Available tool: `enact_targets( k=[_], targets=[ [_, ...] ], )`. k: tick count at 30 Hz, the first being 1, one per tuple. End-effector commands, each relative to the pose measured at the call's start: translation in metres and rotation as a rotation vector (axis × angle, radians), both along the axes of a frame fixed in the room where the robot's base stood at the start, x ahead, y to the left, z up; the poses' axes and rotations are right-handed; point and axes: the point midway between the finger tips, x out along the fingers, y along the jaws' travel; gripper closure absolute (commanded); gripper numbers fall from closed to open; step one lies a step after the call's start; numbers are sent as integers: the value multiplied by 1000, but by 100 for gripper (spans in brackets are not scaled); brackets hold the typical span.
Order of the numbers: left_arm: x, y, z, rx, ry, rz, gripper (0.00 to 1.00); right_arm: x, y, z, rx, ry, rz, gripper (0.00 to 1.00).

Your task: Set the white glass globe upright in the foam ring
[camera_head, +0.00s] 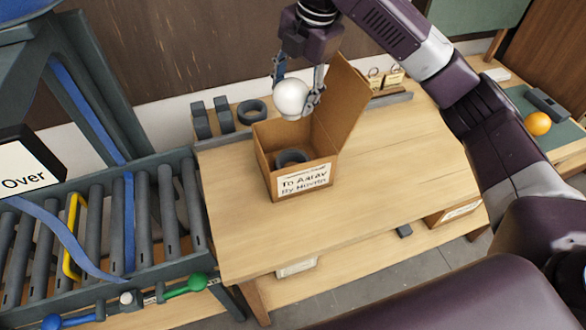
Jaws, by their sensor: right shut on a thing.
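My right gripper (295,96) comes down from the top of the head view and is shut on the white glass globe (290,99), with a finger on each side. The globe is held in the air over the back part of an open cardboard box (264,172). A dark grey foam ring (292,156) lies inside the box, below and apart from the globe. The box stands on the wooden table (390,170), with a handwritten label on its front. My left gripper is not in view.
The box's raised flap (342,100) stands close to the right of the gripper. Another dark ring (251,111) and upright dark foam pieces (201,120) are behind the box. A roller conveyor (110,230) is at left. An orange ball (537,123) lies at right. The table's right side is clear.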

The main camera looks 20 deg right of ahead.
Motion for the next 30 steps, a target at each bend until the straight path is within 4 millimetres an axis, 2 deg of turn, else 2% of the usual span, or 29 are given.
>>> enact_targets(
  k=[5,8,11,21,24,30],
  targets=[
    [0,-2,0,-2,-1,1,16,8,-4,2,2,-1,121,70],
    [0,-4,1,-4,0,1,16,9,-6,-5,-1,2,148,70],
    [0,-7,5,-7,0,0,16,9,-6,-22,-2,4,153,70],
    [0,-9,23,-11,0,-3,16,8,-6,-112,-2,5,151,70],
    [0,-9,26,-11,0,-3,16,8,-6,-133,-2,3,151,70],
    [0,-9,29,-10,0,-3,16,10,-6,-155,-1,-1,150,70]
  ],
)
